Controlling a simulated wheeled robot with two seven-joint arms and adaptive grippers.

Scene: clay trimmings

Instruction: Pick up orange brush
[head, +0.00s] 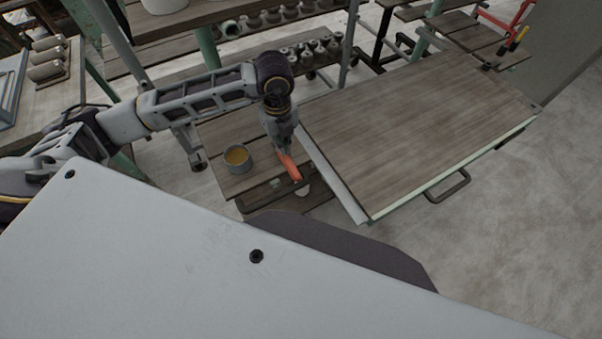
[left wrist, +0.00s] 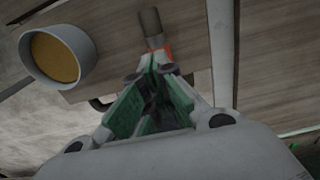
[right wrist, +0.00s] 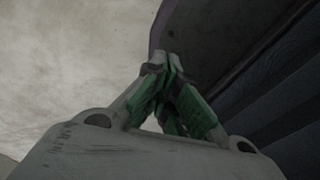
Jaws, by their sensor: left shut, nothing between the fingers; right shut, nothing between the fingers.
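The orange brush (head: 291,168) lies at the front edge of the small wooden shelf in the head view, right by the tip of my left gripper (head: 282,148). In the left wrist view a dark brush end (left wrist: 151,24) and a bit of orange show just past the fingertips of my left gripper (left wrist: 158,66), which partly hide the rest. The left fingers are closed with nothing between them; whether they touch the brush I cannot tell. My right gripper (right wrist: 164,62) is shut and empty, and shows only in the right wrist view.
A grey bowl (head: 237,159) with amber contents stands left of the brush. A large plank-topped table (head: 410,115) with a pale metal edge rises close on the right. Racks of pots (head: 310,50) stand behind. Open concrete floor lies at the right.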

